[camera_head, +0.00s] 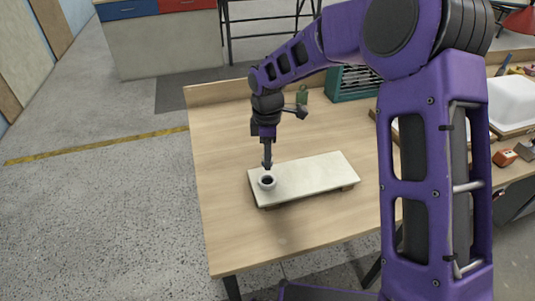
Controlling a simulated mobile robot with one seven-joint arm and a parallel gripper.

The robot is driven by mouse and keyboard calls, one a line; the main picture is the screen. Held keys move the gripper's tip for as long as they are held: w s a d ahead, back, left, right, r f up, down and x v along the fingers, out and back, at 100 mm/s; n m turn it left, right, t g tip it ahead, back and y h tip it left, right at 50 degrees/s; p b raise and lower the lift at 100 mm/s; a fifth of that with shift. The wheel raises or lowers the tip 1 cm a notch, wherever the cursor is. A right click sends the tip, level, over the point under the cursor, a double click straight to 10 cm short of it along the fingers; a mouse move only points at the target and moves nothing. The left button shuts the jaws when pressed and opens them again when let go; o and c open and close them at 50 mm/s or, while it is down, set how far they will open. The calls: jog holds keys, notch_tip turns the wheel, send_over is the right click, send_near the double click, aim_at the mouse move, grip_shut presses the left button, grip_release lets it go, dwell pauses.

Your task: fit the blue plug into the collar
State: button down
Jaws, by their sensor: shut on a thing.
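A small white collar (267,184) with a dark opening stands near the left end of a pale board. My gripper (267,165) points down at the collar, its tips at or just behind the collar's far rim in this view. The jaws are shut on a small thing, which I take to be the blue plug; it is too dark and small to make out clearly. I cannot tell whether it touches the collar or is above it. The inside of the collar looks dark.
The pale board (315,177) rests on low supports on a wooden table (230,225). A white tub (512,103) and small tools are at the right. The table's front left is clear.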

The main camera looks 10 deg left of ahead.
jog(key=shift+f+b, duration=1.25)
jog(key=shift+f, duration=1.15)
jog(key=shift+f, duration=0.8)
jog(key=shift+c, duration=2.2)
grip_release()
jog(key=shift+r, duration=0.1)
notch_tip(320, 180, up, 17)
jog(key=p, duration=0.1)
jog(key=shift+p, duration=0.35)
